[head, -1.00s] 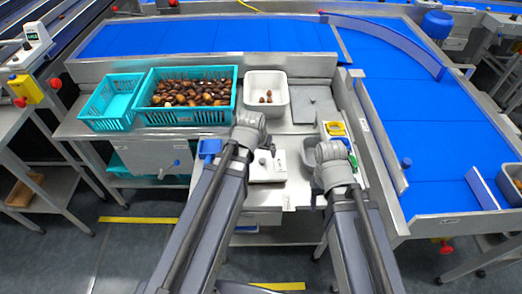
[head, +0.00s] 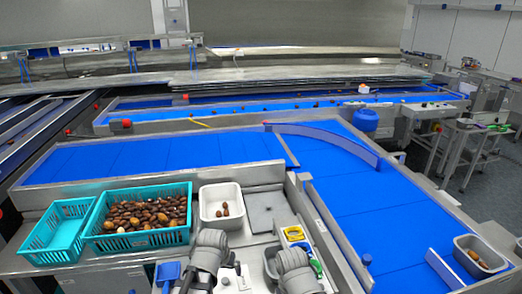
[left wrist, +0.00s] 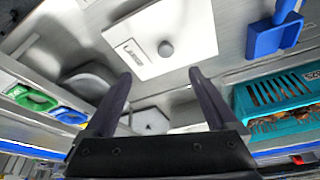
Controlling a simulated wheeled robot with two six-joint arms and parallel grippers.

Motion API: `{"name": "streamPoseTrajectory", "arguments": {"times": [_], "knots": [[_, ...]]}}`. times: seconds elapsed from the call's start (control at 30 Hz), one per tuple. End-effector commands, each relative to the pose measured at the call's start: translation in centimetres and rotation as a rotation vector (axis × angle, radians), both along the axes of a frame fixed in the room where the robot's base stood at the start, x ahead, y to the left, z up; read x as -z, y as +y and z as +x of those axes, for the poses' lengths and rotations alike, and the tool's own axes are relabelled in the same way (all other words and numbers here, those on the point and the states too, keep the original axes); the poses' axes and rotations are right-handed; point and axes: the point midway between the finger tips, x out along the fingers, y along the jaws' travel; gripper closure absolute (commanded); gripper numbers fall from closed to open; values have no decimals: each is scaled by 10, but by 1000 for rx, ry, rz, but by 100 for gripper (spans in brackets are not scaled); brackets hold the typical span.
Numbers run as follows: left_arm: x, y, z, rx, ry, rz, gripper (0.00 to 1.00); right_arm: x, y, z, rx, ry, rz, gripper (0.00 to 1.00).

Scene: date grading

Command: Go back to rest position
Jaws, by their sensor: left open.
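My left gripper (left wrist: 160,76) is open and empty in the left wrist view, its two dark fingers apart above the metal worktop. In the head view its grey wrist (head: 209,256) is at the bottom, just below the white tub (head: 221,222); the fingers are hidden there. My right wrist (head: 292,268) is at the bottom, right of the left one. Its fingers are hidden, so I cannot see whether they hold anything.
A teal basket (head: 136,239) of dates and an empty teal basket (head: 57,236) stand left. A white labelled device (left wrist: 165,38) and blue scoop (left wrist: 272,36) lie near my left gripper. Blue conveyors (head: 370,230) run behind and right. A grey tub (head: 481,258) holds dates at far right.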

Motion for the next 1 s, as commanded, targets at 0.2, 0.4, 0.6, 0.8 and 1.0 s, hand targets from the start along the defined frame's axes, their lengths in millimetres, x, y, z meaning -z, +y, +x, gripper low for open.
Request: {"name": "streamPoseTrajectory", "arguments": {"times": [0.2, 0.4, 0.6, 0.8, 1.0], "knots": [[11, -65, -72, 152, 221, 74, 9, 0, 0, 0, 0, 0, 0, 43], [12, -90, -118, 231, 358, 143, 9, 0, 0, 0, 0, 0, 0, 43], [12, -93, -127, 243, 387, 160, 9, 0, 0, 0, 0, 0, 0, 43], [12, -93, -127, 242, 386, 159, 9, 0, 0, 0, 0, 0, 0, 43], [12, -93, -127, 242, 386, 159, 9, 0, 0, 0, 0, 0, 0, 43]]}}
